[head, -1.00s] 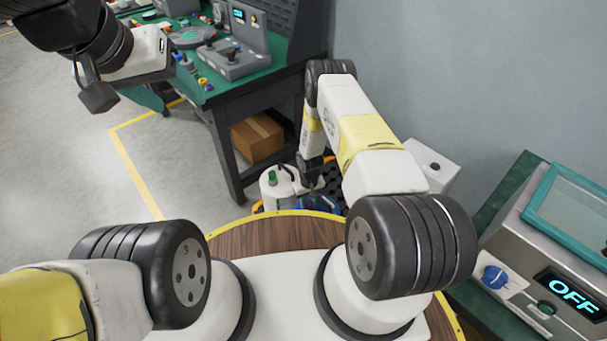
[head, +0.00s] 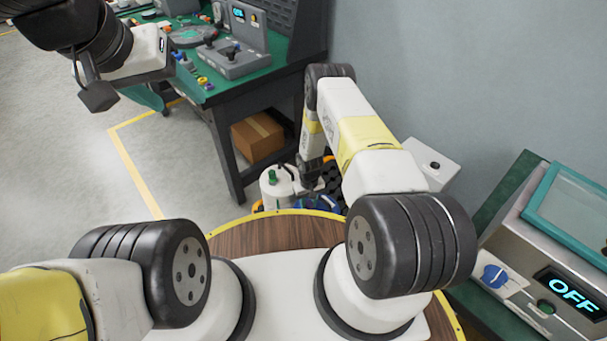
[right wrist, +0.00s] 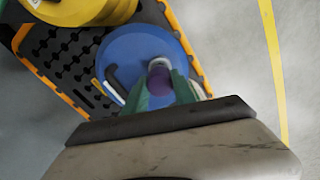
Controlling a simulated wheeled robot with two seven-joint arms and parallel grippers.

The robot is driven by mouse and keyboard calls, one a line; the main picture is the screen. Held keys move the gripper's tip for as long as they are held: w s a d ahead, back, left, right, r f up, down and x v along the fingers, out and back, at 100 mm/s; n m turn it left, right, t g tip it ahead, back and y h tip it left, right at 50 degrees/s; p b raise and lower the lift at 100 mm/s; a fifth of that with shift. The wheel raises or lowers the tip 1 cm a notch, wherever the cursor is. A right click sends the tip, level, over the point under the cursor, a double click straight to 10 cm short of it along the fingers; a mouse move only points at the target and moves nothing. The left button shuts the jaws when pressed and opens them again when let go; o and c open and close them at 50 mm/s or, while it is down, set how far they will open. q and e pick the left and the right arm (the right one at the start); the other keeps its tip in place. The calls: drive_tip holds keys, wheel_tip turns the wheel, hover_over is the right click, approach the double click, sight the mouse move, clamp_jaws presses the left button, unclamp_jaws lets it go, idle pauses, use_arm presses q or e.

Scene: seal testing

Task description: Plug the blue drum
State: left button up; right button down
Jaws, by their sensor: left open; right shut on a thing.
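In the head view only a bit of the blue drum (head: 322,204) shows beyond the table edge, partly hidden by my right arm. My right gripper (right wrist: 160,85) has green fingers shut on a purple plug (right wrist: 159,77), over the drum's top. I cannot tell whether the plug sits in an opening or is just above it. My left gripper (head: 98,97) is open and empty, high at the upper left, far from the drums.
The drums stand on a black pallet with orange edges (right wrist: 62,55). A yellow drum (right wrist: 85,8) is beside the blue one. A white drum (head: 272,192) with a green plug stands nearby. A workbench (head: 215,88), a cardboard box (head: 258,137) and the wall surround the spot.

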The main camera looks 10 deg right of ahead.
drive_tip(key=shift+f, duration=0.85)
drive_tip(key=c, duration=0.9)
unclamp_jaws()
drive_tip(key=shift+c, duration=0.2)
wheel_tip(320, 180, up, 8)
drive_tip(key=shift+f, duration=0.1)
